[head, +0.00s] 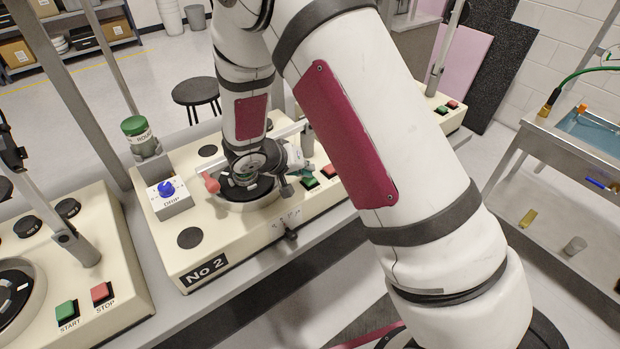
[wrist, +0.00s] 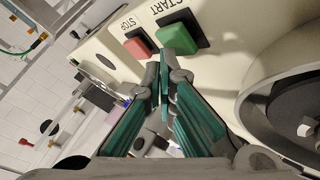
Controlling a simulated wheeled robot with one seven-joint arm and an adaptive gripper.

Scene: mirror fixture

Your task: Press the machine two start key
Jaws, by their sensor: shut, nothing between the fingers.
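The machine marked No 2 (head: 235,255) stands on the bench in the middle of the head view. Its green start key (head: 309,183) sits on the right part of its top, beside the red stop key (head: 328,171). In the wrist view the start key (wrist: 178,38), labelled START, is at top centre, with the stop key (wrist: 137,47) left of it. My gripper (wrist: 164,68) is shut and empty. Its fingertips appear just below the start key in the picture, near its edge. I cannot tell whether they touch. In the head view my wrist hangs over the machine and mostly hides the fingers.
Round housing (wrist: 290,100) fills the wrist view's right. A steel cart (head: 560,150) stands at right.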

